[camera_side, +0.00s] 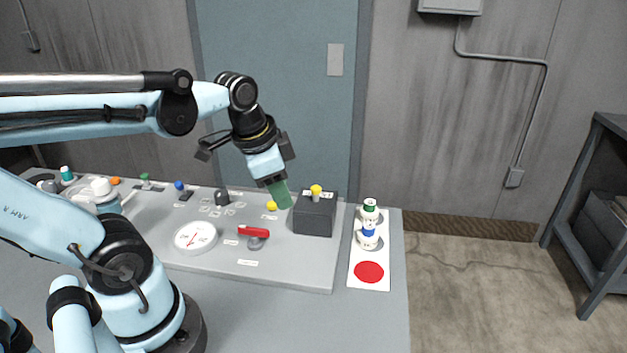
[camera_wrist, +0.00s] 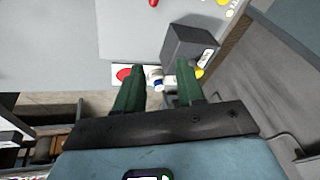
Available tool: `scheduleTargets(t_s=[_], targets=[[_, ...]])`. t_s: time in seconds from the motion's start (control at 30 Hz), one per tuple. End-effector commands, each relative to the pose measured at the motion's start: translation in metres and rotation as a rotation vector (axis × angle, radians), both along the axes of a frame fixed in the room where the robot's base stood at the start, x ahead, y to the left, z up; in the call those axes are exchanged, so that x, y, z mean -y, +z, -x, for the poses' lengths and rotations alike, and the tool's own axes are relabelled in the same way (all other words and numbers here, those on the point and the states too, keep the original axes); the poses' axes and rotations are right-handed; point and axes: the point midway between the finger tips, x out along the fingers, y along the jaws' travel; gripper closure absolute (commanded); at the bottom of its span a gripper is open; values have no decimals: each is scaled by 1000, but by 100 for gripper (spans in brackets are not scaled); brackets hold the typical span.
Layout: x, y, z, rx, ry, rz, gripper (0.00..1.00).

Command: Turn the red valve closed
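The red valve (camera_side: 253,232) has a bar handle lying nearly left to right in the side view, on a grey round base at the front of the panel (camera_side: 290,275). A small red piece (camera_wrist: 153,3), probably its handle, is cut off at the top edge of the wrist view. My gripper (camera_side: 280,196) is above the panel, behind and to the right of the valve, beside the dark box, and apart from the valve. In the wrist view my gripper's green fingers (camera_wrist: 159,67) stand apart with nothing held between them.
A dark box (camera_side: 314,215) with a yellow knob stands right of the valve; it also shows in the wrist view (camera_wrist: 188,45). A round gauge (camera_side: 195,237) is left of it. White bottles (camera_side: 368,228) stand on a white strip (camera_side: 369,289) with a red disc.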

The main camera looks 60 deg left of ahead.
Motion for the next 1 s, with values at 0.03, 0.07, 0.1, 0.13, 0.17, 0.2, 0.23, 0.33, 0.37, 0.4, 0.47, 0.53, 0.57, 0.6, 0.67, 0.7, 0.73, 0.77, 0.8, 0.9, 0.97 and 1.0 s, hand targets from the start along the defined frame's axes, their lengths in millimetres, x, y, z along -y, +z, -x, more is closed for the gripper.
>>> scheduleTargets(t_s=[0.03,0.07,0.1,0.13,0.17,0.2,0.23,0.33,0.37,0.4,0.47,0.53,0.57,0.6,0.67,0.7,0.73,0.77,0.8,0.9,0.97,1.0], targets=[[-12,4,5,-64,-55,-19,62],[-17,6,9,-101,-95,-27,62],[-24,9,13,-146,-148,-33,62],[-29,11,17,-177,-186,-35,62],[-32,13,20,-205,-223,-35,62],[-37,16,25,-239,-266,-32,62],[-40,18,27,-260,-296,-28,62],[-47,22,34,-310,-373,-16,62],[-48,23,36,-320,-389,-12,62],[-49,24,37,-330,-406,-8,62],[-50,24,39,-336,-420,-6,62],[-50,21,39,-340,-427,-5,62],[-50,19,39,-340,-427,-5,62],[-50,16,39,-340,-426,-5,62],[-50,9,39,-338,-426,-6,62],[-50,4,39,-338,-426,-6,62],[-50,0,39,-338,-426,-6,62],[-50,-4,39,-338,-426,-7,62],[-50,-9,38,-338,-426,-7,62],[-50,-22,39,-338,-426,-7,62],[-50,-30,38,-338,-425,-7,62],[-50,-34,38,-337,-425,-7,62]])
